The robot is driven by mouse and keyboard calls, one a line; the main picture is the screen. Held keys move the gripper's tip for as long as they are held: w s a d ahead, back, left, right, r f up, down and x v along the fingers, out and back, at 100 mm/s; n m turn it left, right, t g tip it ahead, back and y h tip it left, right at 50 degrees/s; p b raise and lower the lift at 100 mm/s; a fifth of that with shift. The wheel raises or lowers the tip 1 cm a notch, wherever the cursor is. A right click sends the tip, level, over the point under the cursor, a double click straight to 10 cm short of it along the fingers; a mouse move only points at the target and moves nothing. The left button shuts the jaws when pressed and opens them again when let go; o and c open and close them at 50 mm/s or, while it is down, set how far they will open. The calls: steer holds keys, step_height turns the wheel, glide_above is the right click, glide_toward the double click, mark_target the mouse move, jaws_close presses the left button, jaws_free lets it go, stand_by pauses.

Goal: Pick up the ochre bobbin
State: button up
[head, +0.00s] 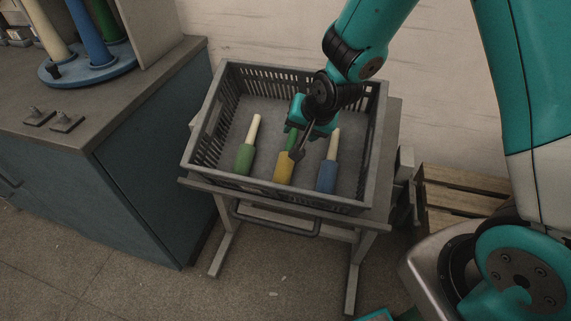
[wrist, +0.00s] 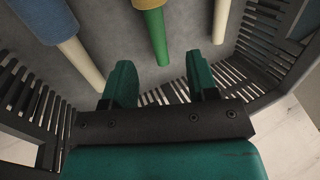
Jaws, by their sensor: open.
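The ochre bobbin (head: 284,167) lies in the grey crate (head: 289,199), between a green one and a blue one. It has an ochre body and a green shaft. My gripper (head: 303,140) is over the crate at its shaft end and hides part of it in the head view. In the wrist view the ochre bobbin's green shaft (wrist: 156,40) points down toward the gap between my open, empty fingers (wrist: 162,76), touching neither. Its ochre body is mostly cut off at the top edge. How high my fingers are above it is hard to tell.
The green bobbin (head: 245,158) lies left and the blue bobbin (head: 327,176) right, both with cream shafts. Slatted crate walls surround them. The crate stands on a grey stand (head: 366,225). A dark cabinet (head: 150,155) is left; a wooden pallet (head: 455,190) is right.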

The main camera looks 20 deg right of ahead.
mark_target(292, 144)
steer(key=x, duration=0.8)
steer(key=shift+s+d+f, duration=0.15)
steer(key=shift+s+f, duration=0.05)
steer(key=shift+f, duration=0.05)
jaws_close()
